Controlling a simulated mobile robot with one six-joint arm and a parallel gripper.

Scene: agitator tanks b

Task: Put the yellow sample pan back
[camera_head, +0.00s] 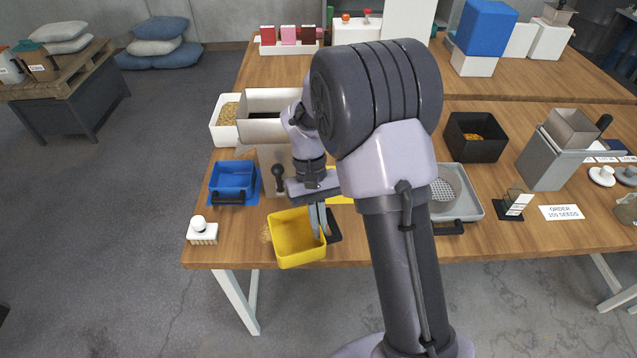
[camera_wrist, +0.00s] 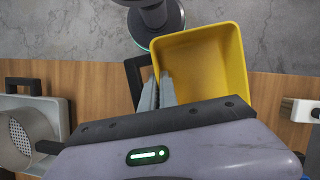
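The yellow sample pan (camera_head: 297,238) is at the front edge of the table, turned a little askew; it looks empty inside. Its black handle (camera_head: 334,226) points right in the head view. My gripper (camera_head: 318,220) is at the pan's handle-side wall. In the wrist view, the fingers of my gripper (camera_wrist: 158,92) are close together around that wall of the yellow pan (camera_wrist: 205,65), beside the handle (camera_wrist: 133,77). The pan overlaps the table edge in both views; its height above the table is hard to tell. A yellow patch (camera_head: 341,199) shows behind it, partly hidden by my arm.
A blue pan (camera_head: 232,178) on a blue mat stands left, with a white brush-like block (camera_head: 202,232) before it. A metal box (camera_head: 270,115) stands behind. A grey tray (camera_head: 465,207) with a sieve lies right, partly behind my arm. Grains lie left of the yellow pan.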

